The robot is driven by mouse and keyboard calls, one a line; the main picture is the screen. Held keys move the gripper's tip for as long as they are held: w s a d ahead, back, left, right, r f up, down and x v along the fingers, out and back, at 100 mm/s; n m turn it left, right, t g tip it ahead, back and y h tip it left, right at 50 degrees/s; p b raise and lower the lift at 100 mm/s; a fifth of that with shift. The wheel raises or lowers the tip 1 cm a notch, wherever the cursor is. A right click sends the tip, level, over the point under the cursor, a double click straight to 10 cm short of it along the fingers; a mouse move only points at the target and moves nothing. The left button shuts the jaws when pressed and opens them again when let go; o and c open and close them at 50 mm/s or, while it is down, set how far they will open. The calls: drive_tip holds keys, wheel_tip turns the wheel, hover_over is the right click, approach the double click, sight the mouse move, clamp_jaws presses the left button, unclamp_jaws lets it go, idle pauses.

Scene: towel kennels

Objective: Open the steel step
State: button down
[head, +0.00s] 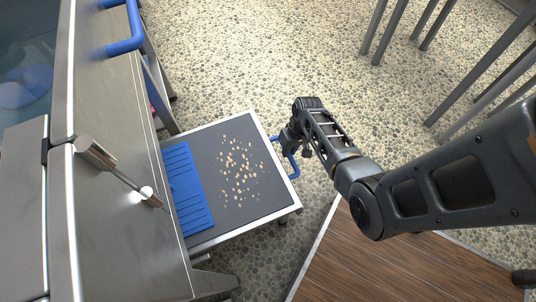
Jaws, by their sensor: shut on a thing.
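The steel step (287,210) stands drawn out from the side of the steel unit (112,160), low over the pebbled floor. Its top has a dark grey mat strewn with small tan bits and a ribbed blue panel (186,188) at the end by the unit. A blue handle (294,167) sticks out at the step's outer edge. My gripper (288,148) is at that handle and shut on it. My arm partly hides the gripper, and the fingertips are hard to make out.
A brown wood-topped table (375,262) stands close to the step at the lower right. Grey metal legs (385,32) stand at the upper right. A blue rail (130,38) juts from the unit at the upper left. Pebbled floor (240,60) is clear beyond the step.

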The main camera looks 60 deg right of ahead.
drive_tip(key=s+d, duration=0.5)
drive_tip(key=d, duration=0.1)
drive_tip(key=shift+d, duration=0.4)
drive_tip(key=c, duration=1.1)
unclamp_jaws()
drive_tip(key=shift+o, duration=0.2)
wheel_tip(320, 180, up, 8)
drive_tip(key=d+p, duration=0.1)
drive_tip(key=p, duration=0.1)
drive_tip(key=shift+s+f+p, duration=0.2)
drive_tip(key=shift+s+p, duration=0.2)
